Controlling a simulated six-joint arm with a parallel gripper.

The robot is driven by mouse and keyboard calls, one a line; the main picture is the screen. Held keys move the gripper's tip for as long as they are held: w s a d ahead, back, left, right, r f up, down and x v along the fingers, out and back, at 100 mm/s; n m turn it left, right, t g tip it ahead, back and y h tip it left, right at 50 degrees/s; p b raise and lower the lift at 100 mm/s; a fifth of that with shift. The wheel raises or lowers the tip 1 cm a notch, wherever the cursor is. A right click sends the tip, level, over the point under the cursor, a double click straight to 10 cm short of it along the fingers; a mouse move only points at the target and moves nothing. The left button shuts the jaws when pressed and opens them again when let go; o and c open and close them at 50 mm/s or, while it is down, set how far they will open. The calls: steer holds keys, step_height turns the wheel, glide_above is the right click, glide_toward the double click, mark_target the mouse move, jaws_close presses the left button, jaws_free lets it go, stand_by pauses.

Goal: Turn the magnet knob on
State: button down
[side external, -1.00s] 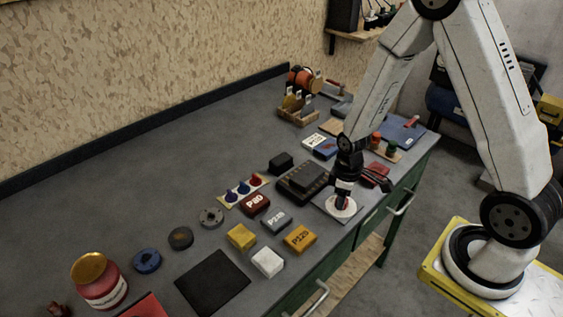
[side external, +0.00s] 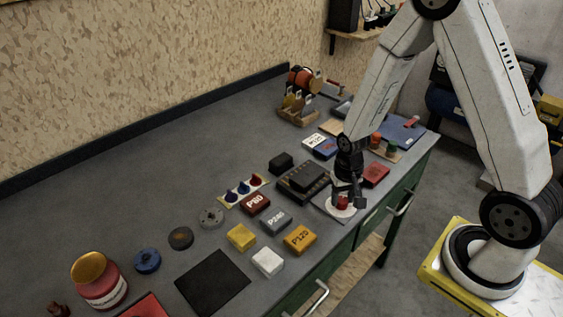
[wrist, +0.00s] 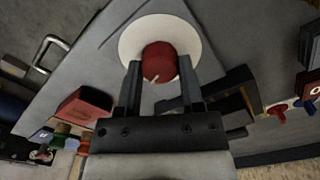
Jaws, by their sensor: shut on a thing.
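The magnet knob (wrist: 159,61) is red and round, with a pale pointer line, and stands on a white disc (wrist: 190,36). In the side external view the knob (side external: 342,203) shows low between my fingers, above the white disc (side external: 331,210) on a grey plate near the bench's front edge. My gripper (wrist: 160,72) points down, its two dark fingers on either side of the knob and shut on it. In the wrist view the pointer line runs toward the lower left of the knob. Its lower part is partly hidden by the fingers.
A dark box (side external: 304,177) stands just left of the plate. A red block (side external: 376,174) lies to its right. Several sanding blocks, including a yellow one (side external: 300,239), lie nearer the camera. A three-peg strip (side external: 243,190) is farther left. The bench's left rear is clear.

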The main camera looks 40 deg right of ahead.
mark_target(342, 200)
steer(key=m, duration=0.4)
stand_by(0.4)
steer(key=shift+c, duration=1.1)
jaws_free()
steer(key=shift+r, duration=0.15)
steer(key=shift+r, duration=3.75)
